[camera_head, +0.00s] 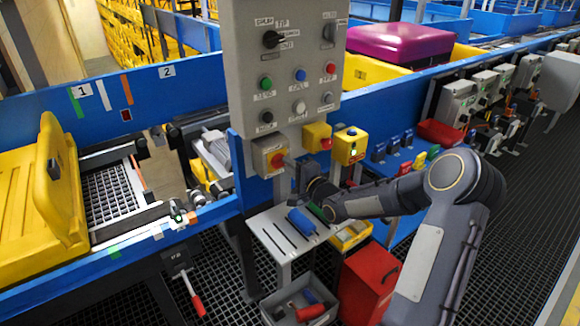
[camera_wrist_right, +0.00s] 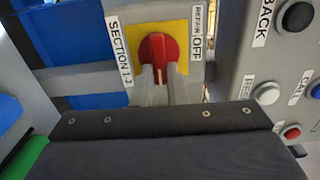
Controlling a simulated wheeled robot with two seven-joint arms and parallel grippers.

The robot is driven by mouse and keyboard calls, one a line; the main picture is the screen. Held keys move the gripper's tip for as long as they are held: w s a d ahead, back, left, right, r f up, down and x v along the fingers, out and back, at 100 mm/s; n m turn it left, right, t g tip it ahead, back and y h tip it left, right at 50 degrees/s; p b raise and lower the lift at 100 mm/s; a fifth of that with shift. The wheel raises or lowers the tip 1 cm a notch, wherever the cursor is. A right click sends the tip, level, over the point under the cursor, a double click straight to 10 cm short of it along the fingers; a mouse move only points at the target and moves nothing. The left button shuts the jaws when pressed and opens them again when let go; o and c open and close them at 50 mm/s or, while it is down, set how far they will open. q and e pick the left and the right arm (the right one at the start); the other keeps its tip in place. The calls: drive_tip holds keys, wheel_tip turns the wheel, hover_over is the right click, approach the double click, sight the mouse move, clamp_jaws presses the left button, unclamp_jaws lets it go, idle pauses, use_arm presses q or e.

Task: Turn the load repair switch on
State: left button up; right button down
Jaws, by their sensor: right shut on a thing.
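The load repair switch is a red rotary knob (camera_head: 277,160) on a yellow plate in a grey box (camera_head: 261,172), mounted below the large control panel on the blue rail. In the right wrist view the red knob (camera_wrist_right: 158,52) sits on its yellow plate (camera_wrist_right: 183,26), with labels reading "SECTION 1-2" and "REPAIR OFF". My right gripper (camera_head: 287,162) reaches it from the right. Its fingers (camera_wrist_right: 162,78) are shut on the knob's grip, one on each side. The knob's grip lies upright in the wrist picture. My left gripper is out of view.
The grey control panel (camera_head: 285,75) with knobs and buttons hangs just above the switch. A small shelf with a blue tool (camera_head: 302,221) and a red box (camera_head: 368,285) stand below.

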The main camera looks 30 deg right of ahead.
drive_tip(key=c, duration=1.4)
unclamp_jaws()
drive_tip(key=shift+c, duration=0.2)
drive_tip(key=shift+s, duration=0.1)
drive_tip(key=s+b, duration=0.1)
drive_tip(key=s, duration=0.6)
drive_tip(key=shift+s+d, duration=0.3)
drive_tip(key=shift+d, duration=0.05)
